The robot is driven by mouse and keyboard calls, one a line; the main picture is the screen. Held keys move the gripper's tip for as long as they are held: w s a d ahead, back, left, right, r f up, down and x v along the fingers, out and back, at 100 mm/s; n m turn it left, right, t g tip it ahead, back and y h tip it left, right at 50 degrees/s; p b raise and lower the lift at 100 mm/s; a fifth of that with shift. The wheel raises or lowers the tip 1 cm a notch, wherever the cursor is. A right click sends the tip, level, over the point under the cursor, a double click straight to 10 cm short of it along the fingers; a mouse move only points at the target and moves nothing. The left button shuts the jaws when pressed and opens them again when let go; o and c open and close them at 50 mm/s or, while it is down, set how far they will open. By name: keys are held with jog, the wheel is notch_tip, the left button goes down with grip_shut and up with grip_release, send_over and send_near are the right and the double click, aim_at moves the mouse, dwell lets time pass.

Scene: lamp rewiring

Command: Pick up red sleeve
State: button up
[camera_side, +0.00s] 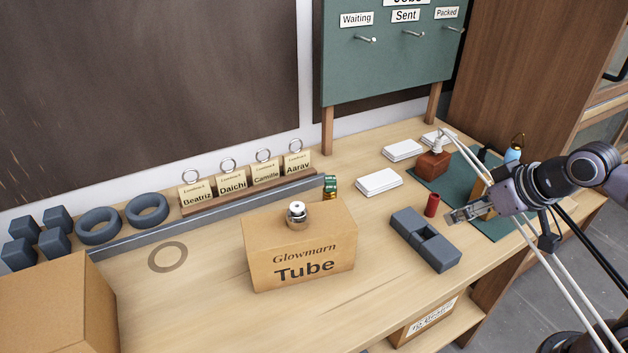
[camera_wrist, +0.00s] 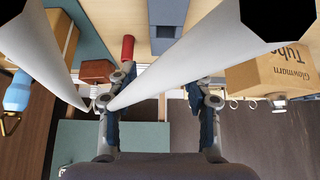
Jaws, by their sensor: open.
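The red sleeve (camera_side: 432,205) is a small red cylinder standing upright on the wooden table, between the grey block and the green mat. My gripper (camera_side: 452,215) is just to the right of the sleeve in the side view, above the mat's left edge. In the wrist view my gripper (camera_wrist: 158,86) has its fingers spread with nothing held between them. I cannot tell whether a finger touches the sleeve.
White rods (camera_side: 560,255) of a lamp arm cross near my gripper. A grey slotted block (camera_side: 425,240) sits close to the sleeve. The green mat (camera_side: 440,178) holds a red-brown block (camera_side: 433,163). A Tube box (camera_side: 300,245) stands left. Table between them is clear.

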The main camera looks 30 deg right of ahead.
dwell(0.5)
jog(key=r+n+g, duration=0.1)
jog(key=n+g, duration=0.6)
jog(key=n, duration=1.3)
send_over(435, 196)
jog(key=shift+w+d+n, duration=0.25)
jog(key=shift+d+n, duration=0.05)
jog(key=shift+f, duration=0.35)
notch_tip(435, 196, down, 4)
jog(key=shift+f, duration=0.1)
jog(key=shift+s+a+f, duration=0.1)
jog(key=shift+a+f, duration=0.05)
jog(key=shift+f, duration=1.35)
jog(key=shift+s+a+f, duration=0.1)
jog(key=shift+a+f, duration=0.05)
jog(key=shift+f, duration=1.3)
